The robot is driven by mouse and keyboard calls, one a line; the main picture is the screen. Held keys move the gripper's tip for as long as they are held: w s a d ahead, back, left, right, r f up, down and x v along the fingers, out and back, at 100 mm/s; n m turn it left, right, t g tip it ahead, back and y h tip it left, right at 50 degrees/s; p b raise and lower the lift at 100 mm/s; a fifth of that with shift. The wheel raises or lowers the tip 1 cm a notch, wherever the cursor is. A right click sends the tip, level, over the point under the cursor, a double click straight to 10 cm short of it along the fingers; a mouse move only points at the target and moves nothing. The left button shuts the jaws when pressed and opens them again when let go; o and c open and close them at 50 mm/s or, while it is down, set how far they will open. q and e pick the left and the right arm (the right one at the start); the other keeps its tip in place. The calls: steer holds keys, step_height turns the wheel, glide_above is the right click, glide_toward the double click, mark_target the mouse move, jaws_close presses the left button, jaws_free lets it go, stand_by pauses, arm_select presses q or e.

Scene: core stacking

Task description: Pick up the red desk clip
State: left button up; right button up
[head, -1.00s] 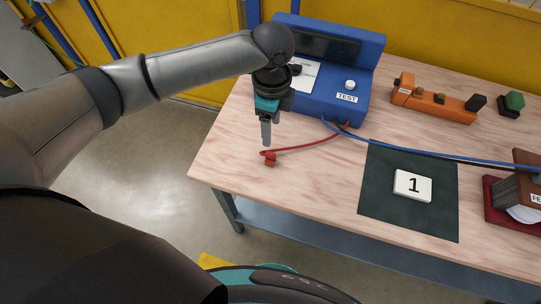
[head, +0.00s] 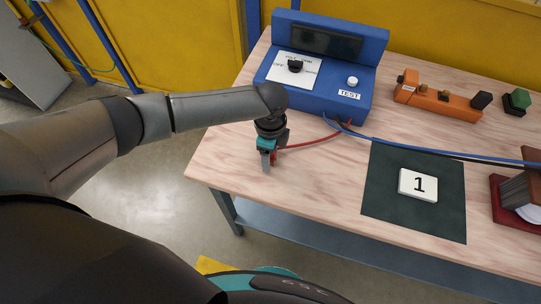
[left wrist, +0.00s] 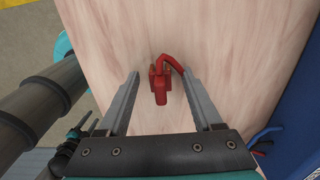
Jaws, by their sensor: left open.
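The red desk clip (left wrist: 160,84) lies on the wooden table at the end of a red cable. In the left wrist view it sits between the two open fingers of my left gripper (left wrist: 162,88), with a gap on each side. In the head view my left gripper (head: 268,160) is low over the table's left part and hides most of the clip (head: 275,154). The gripper is open and empty.
The red cable (head: 312,142) runs to a blue tester box (head: 326,97). Blue and black cables (head: 440,153) run right. A dark mat (head: 388,208) holds a white block (head: 418,185) marked 1. An orange device (head: 437,101) stands behind. The table's front-left is clear.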

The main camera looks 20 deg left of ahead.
arm_select(q)
steer(key=shift+f, duration=0.1)
steer(key=shift+c, duration=0.2)
jaws_close()
stand_by(0.4)
